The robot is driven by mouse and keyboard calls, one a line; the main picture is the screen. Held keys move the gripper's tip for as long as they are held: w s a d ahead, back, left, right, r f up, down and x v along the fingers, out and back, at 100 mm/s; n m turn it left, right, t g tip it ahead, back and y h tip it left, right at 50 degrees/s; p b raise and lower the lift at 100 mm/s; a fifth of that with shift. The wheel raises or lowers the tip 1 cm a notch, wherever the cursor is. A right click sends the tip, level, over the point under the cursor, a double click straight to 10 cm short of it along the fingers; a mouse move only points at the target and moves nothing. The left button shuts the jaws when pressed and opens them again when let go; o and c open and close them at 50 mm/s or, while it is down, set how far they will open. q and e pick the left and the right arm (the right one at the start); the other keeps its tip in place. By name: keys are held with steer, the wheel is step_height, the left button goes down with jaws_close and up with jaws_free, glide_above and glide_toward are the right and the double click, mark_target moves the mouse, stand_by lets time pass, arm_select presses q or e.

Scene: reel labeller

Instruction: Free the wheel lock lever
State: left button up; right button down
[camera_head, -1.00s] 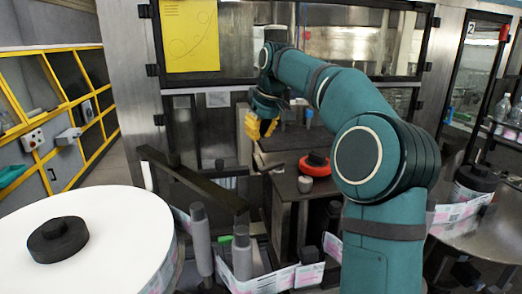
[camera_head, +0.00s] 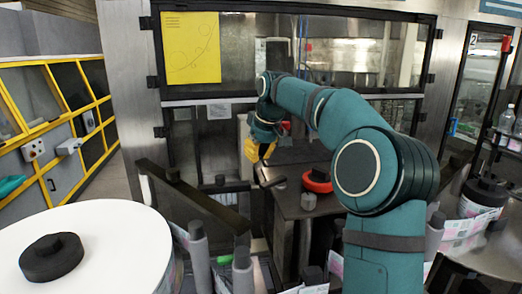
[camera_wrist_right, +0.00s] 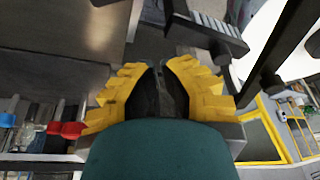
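I cannot tell for certain which part is the wheel lock lever. A short dark handle-like piece (camera_head: 272,182) sticks out at the left edge of the metal table, just below my right gripper. My right gripper (camera_head: 257,151) has yellow fingers and hangs above and left of this piece, apart from it. In the right wrist view the yellow fingers of the gripper (camera_wrist_right: 158,75) converge around dark inner parts, and I cannot tell whether they meet. A black part with a ribbed grey top (camera_wrist_right: 208,32) lies beyond the fingertips. My left gripper is out of view.
A large white reel (camera_head: 118,232) fills the lower left. A dark slanted bar (camera_head: 190,200) and grey rollers (camera_head: 199,256) stand between. A framed glass panel (camera_head: 300,50) closes the back.

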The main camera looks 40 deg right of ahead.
mark_target(274, 185)
steer(key=f, duration=0.2)
steer(key=s+f, duration=0.2)
steer(key=f, duration=0.1)
steer(key=shift+f, duration=0.3)
steer(key=shift+s, duration=0.1)
